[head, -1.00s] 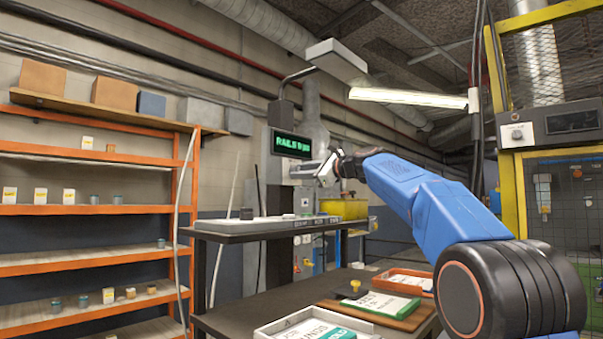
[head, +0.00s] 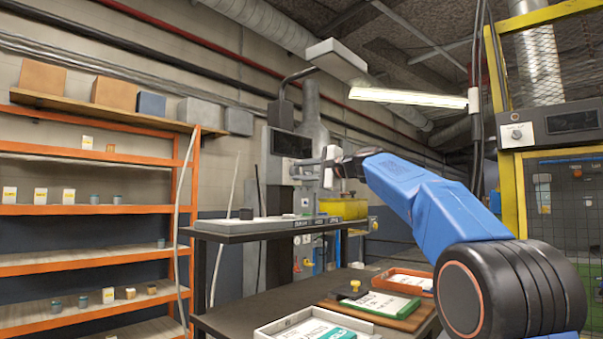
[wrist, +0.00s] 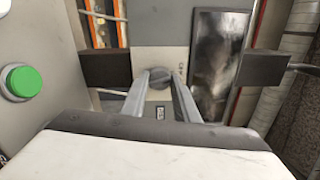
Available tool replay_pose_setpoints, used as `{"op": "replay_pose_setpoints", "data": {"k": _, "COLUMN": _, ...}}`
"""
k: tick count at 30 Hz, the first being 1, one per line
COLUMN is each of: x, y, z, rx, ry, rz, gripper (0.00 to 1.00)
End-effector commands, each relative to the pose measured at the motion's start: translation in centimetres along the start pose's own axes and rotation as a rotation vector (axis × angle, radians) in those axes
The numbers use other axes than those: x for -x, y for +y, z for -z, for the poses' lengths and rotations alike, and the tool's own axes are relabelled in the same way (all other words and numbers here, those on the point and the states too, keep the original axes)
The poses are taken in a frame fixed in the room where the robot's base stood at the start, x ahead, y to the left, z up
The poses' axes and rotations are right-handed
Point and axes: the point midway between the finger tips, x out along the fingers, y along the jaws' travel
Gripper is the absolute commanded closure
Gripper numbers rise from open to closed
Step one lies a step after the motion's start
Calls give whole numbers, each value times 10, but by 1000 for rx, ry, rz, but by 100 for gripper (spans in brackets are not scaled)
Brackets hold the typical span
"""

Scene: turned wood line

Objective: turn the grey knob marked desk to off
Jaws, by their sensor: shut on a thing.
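The grey knob (wrist: 159,76) sits on a pale plate (wrist: 150,58) in the wrist view. My gripper (wrist: 161,84) is shut on it, one finger on each side. A small label (wrist: 160,114) shows just below the knob between the fingers; I cannot read it. In the head view my gripper (head: 294,171) is at the front of the grey box behind the dark bench, and it hides the knob. The display (head: 291,143) above it is dark; it also shows dark in the wrist view (wrist: 218,65).
A green button (wrist: 20,82) is left of my gripper. A bench shelf (head: 265,228) lies below the arm. Trays (head: 310,325) stand on the table in front. A yellow-framed cage (head: 497,120) with another knob (head: 516,134) is on the right; orange shelving (head: 90,210) is on the left.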

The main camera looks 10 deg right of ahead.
Motion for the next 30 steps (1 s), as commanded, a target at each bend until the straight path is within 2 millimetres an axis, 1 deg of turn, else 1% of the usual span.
{"op": "replay_pose_setpoints", "data": {"k": 9, "x": 0, "y": 2, "z": 0, "rx": 100, "ry": -1, "rz": -3, "gripper": 95}}
{"op": "replay_pose_setpoints", "data": {"k": 23, "x": 0, "y": 2, "z": 0, "rx": 114, "ry": -1, "rz": -4, "gripper": 95}}
{"op": "replay_pose_setpoints", "data": {"k": 24, "x": 0, "y": 2, "z": 0, "rx": 114, "ry": -2, "rz": -4, "gripper": 68}}
{"op": "replay_pose_setpoints", "data": {"k": 26, "x": 0, "y": 2, "z": 0, "rx": 114, "ry": -1, "rz": -4, "gripper": 54}}
{"op": "replay_pose_setpoints", "data": {"k": 30, "x": 0, "y": 1, "z": 0, "rx": 113, "ry": -1, "rz": -3, "gripper": 54}}
